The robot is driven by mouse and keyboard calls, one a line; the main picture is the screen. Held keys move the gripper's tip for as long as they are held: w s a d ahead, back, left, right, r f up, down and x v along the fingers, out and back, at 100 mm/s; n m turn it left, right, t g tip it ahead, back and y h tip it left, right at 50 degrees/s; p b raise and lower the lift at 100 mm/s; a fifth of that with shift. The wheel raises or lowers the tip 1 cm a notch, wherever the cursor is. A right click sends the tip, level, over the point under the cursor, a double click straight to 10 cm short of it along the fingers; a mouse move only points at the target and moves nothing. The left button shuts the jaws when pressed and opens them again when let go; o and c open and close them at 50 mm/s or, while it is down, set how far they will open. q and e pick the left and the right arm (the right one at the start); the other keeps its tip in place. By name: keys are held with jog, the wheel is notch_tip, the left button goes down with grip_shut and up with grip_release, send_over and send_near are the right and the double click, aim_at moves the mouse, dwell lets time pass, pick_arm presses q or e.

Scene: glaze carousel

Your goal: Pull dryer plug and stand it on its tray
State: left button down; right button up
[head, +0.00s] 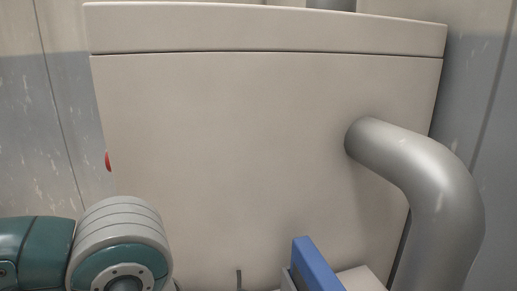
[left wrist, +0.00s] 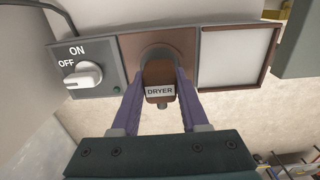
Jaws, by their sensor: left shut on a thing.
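In the left wrist view, the brown dryer plug (left wrist: 158,74) carries a white "DRYER" label. It is between the purple fingers of my left gripper (left wrist: 160,82), which is shut on it. The plug's far end is at the dark round socket on a brown plate (left wrist: 128,47); I cannot tell how deep it sits. The tray (left wrist: 232,58), a pale square with a brown rim, is just right of the socket plate and looks empty. In the head view only part of my left arm shows at lower left; the plug and tray are not seen there. My right gripper is not in view.
Left of the socket is a grey panel with a white ON/OFF knob (left wrist: 83,75). In the head view a large beige cabinet (head: 260,130) fills the middle, with a thick grey pipe (head: 430,185) at right and a blue piece (head: 315,265) at the bottom.

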pick_arm(q)
jog(key=shift+r+p, duration=1.5)
jog(key=shift+r, duration=0.45)
jog(key=shift+s, duration=0.1)
jog(key=shift+s+d, duration=0.1)
jog(key=shift+s, duration=0.15)
jog(key=shift+s+d+p, duration=0.45)
jog(key=shift+s+p, duration=0.35)
jog(key=shift+s, duration=0.8)
jog(key=shift+s+d+p, duration=0.5)
jog(key=shift+s+p, duration=0.25)
jog(key=shift+s, duration=0.85)
jog(key=shift+s+d+p, duration=0.45)
jog(key=shift+s+p, duration=0.35)
jog(key=shift+s, duration=0.8)
jog(key=shift+f, duration=0.2)
